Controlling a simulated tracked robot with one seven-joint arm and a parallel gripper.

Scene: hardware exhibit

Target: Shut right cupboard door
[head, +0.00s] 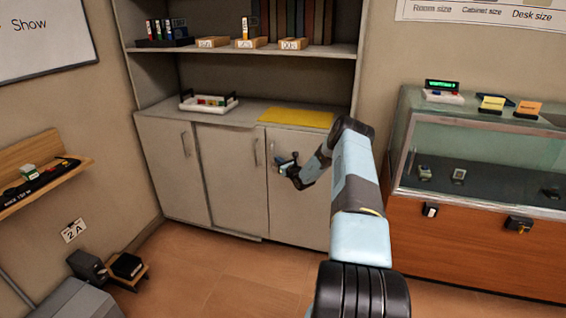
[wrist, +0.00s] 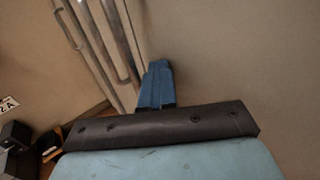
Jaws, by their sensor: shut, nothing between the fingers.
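The grey cupboard has a left door (head: 172,175), a middle door (head: 228,190) and a right door (head: 300,212), each with a vertical handle. The right door looks flush or nearly flush; I cannot tell for sure whether it is fully closed. My gripper (head: 283,162) is shut and empty in front of the right door's upper part, just right of its handle (head: 271,154). In the wrist view my blue fingertips (wrist: 158,72) are close to a pale door panel (wrist: 235,55), with metal handle bars (wrist: 118,40) to their left. Contact cannot be told.
A yellow sheet (head: 296,117) and a white tray (head: 208,104) lie on the cupboard top. A glass display case on an orange-brown base (head: 460,245) stands at the right. A wooden wall shelf (head: 40,175) is at the left. Floor before the cupboard is clear.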

